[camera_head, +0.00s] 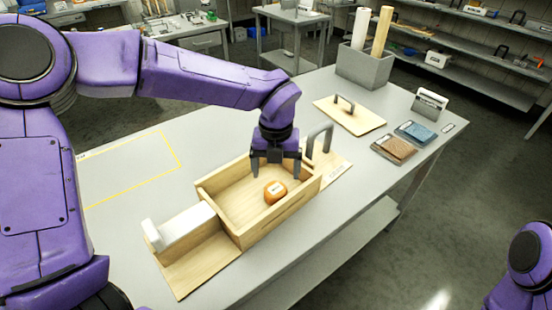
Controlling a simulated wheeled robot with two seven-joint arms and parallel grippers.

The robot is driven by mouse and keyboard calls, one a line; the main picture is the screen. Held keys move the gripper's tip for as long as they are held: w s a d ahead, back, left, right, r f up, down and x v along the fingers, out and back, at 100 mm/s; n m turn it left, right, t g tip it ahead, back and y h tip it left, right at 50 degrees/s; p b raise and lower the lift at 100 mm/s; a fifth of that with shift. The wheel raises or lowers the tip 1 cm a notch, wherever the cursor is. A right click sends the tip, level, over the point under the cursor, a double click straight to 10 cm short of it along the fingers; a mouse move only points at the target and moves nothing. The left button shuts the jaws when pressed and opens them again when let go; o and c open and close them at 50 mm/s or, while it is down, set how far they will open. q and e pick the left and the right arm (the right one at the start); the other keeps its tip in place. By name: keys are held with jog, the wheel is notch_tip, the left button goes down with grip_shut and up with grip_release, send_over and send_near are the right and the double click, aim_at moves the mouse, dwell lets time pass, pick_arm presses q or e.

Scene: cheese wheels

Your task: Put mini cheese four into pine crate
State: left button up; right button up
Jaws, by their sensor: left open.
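The pine crate (222,202) is a light wooden open box on the grey table. An orange mini cheese (275,191) with a pale label lies on its floor, near the right end; the label is too small to read. My left gripper (274,174) points down over the back right part of the crate. Its fingers are spread wide with nothing between them, just behind and above the cheese. My right gripper is out of view; only a purple part of my right arm shows at the lower right.
A white-handled wooden board (200,262) adjoins the crate's left end, and a grey handle (320,138) stands behind its right end. A handled board (350,115), brown block (394,150), blue block (415,133) and grey bin (365,68) stand farther right. A yellow outline (165,145) marks clear table at left.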

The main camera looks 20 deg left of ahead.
aim_at(276, 189)
pick_arm(q)
notch_tip(276, 189, up, 5)
jog(key=shift+f, duration=0.1)
